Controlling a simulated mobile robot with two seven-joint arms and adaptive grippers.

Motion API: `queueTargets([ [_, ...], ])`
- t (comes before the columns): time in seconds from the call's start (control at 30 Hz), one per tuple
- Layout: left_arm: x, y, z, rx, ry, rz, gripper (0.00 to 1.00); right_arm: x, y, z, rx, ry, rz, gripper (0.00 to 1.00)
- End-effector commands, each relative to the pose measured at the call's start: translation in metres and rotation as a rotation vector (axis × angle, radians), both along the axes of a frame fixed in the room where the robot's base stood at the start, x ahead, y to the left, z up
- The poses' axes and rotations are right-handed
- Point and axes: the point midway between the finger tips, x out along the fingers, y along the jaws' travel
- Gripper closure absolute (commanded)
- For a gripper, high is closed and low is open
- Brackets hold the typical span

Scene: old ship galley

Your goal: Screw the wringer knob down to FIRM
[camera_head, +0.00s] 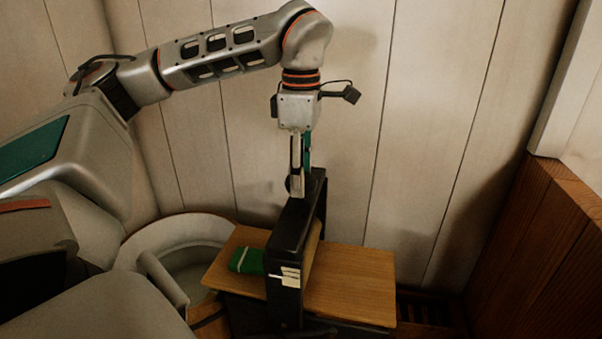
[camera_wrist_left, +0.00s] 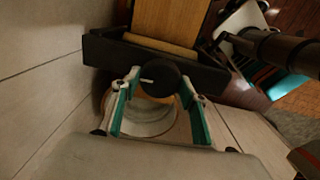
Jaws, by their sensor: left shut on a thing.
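The wringer (camera_head: 287,245) is a tall black frame standing across a wooden board, with a pale roller inside it. Its round dark knob (camera_wrist_left: 160,77) is on top and carries a short white mark pointing left in the wrist view. My left gripper (camera_head: 299,180) comes straight down from above onto the knob. In the wrist view its two green-sided fingers (camera_wrist_left: 158,88) are on either side of the knob, shut on it. A pale label with dark lines (camera_head: 290,277) is on the frame's near end; its text is too small to read. My right gripper is out of view.
A folded green cloth (camera_head: 247,261) with a pale band lies on the wooden board (camera_head: 355,284), left of the frame. A pale round basin (camera_head: 140,246) is behind left. Plank walls (camera_head: 430,120) stand close behind; a brown wooden panel (camera_head: 540,230) is at right.

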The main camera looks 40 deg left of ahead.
Motion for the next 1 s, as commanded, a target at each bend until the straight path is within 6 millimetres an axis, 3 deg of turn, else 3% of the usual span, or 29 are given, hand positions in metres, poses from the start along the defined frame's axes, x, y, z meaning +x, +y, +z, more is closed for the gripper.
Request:
queueTargets([
  [1.0,0.0008,0.0002,0.0014,0.002,-0.005,-0.963,0.78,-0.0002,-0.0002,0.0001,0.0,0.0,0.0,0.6],
])
